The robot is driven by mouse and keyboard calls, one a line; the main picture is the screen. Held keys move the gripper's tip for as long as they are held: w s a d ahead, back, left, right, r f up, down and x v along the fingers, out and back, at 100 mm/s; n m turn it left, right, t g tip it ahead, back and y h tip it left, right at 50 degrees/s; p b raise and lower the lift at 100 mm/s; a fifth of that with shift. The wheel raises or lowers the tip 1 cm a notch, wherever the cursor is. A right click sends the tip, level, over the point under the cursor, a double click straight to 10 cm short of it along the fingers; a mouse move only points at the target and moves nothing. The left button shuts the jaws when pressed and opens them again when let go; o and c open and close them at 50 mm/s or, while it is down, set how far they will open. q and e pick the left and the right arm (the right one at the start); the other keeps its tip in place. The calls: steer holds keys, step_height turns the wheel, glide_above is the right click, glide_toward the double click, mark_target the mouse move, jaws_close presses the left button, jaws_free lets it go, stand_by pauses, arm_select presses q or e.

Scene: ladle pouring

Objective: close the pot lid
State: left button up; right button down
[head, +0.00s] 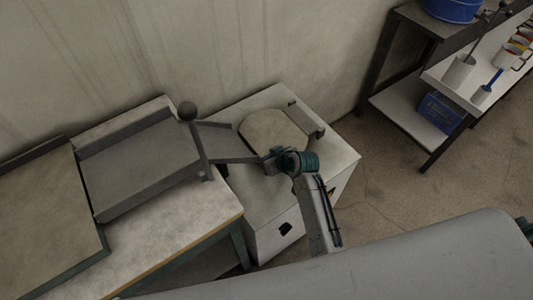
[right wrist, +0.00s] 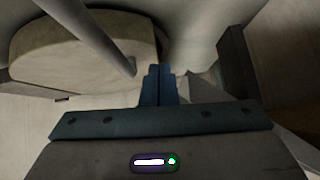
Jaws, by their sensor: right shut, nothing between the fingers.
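The pot lid (head: 272,136) is a thick, pale round disc on top of a white cabinet (head: 338,160). Bars of a grey lever frame (head: 203,150) run towards it, and a dark ball knob (head: 187,110) tops the frame. My right gripper (head: 268,157) is at the lid's near edge, by the end of a bar. In the right wrist view its fingers (right wrist: 157,84) are together and empty. The lid (right wrist: 75,48) shows left of them, with a rod (right wrist: 95,35) crossing it. I cannot tell whether the fingers touch the rod. The pot's opening is not visible. My left gripper is out of view.
A dark bracket (head: 306,118) stands at the lid's right. A grey tray (head: 140,165) lies on the workbench (head: 185,222) at left. A shelf rack (head: 400,112) with a blue tub (head: 452,10) and cups is at upper right. The floor between cabinet and rack is clear.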

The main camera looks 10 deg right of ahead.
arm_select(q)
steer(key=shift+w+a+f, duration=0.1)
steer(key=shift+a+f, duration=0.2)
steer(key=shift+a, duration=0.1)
arm_select(e)
step_height(320, 180, down, 2)
steer(key=shift+s+a+f, duration=0.1)
steer(key=shift+s+a, duration=0.05)
